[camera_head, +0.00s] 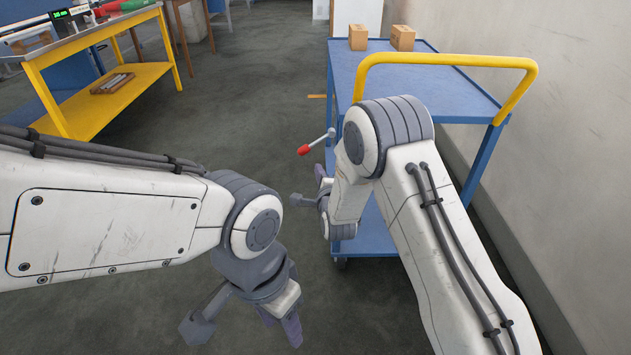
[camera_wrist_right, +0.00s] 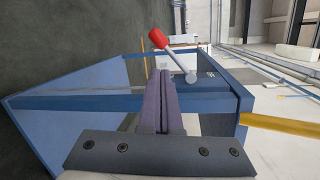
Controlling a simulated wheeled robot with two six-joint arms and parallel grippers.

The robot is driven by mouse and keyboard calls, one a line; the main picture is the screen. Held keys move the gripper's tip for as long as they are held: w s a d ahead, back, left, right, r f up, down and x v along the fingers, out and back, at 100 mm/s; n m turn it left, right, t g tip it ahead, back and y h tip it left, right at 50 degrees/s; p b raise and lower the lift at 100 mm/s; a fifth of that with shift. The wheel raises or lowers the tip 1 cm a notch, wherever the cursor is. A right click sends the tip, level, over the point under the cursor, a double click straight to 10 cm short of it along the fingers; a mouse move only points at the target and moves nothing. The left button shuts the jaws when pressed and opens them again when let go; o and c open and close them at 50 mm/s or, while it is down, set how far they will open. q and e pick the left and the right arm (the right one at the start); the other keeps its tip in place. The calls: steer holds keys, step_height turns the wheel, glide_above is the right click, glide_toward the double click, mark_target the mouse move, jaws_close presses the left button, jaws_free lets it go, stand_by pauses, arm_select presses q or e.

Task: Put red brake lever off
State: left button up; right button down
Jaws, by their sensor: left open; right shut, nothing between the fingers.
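The brake lever has a red grip (camera_head: 304,149) on a thin metal rod, which sticks out from the left side of the blue cart (camera_head: 455,88). In the right wrist view the red grip (camera_wrist_right: 158,39) is at the upper middle, and its rod slants down to the right toward the cart frame. My right gripper (camera_wrist_right: 161,73) is shut and empty, its fingertips just below the lever in that view. I cannot tell whether they touch it. In the head view the right gripper (camera_head: 323,201) is partly hidden by its own arm. My left gripper (camera_head: 244,327) is open and empty above the floor.
The cart has a yellow handle (camera_head: 447,59) and carries two small cardboard boxes (camera_head: 358,37) (camera_head: 403,38). A wall (camera_head: 571,105) stands close on its right. A yellow-framed bench (camera_head: 105,97) is at the upper left. The floor between bench and cart is clear.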

mark_target(316, 142)
arm_select(q)
step_height(316, 142, down, 4)
steer(key=shift+b, duration=1.1)
arm_select(e)
steer(key=w+d+f+m+t+h, duration=0.1)
steer(key=d+f+m+t, duration=0.1)
steer(key=f, duration=0.3)
steer(key=shift+d+f+m+t, duration=0.3)
steer(key=shift+d+m, duration=0.45)
steer(key=shift+m, duration=0.15)
arm_select(q)
step_height(316, 142, down, 3)
steer(key=b, duration=0.3)
steer(key=shift+f, duration=0.2)
arm_select(e)
steer(key=w+a+r, duration=0.2)
steer(key=w+a, duration=0.2)
steer(key=w, duration=0.6)
steer(key=shift+w+a+r, duration=0.2)
steer(key=shift+w+a, duration=0.05)
arm_select(q)
steer(key=shift+b, duration=0.3)
arm_select(e)
steer(key=shift+a, duration=0.1)
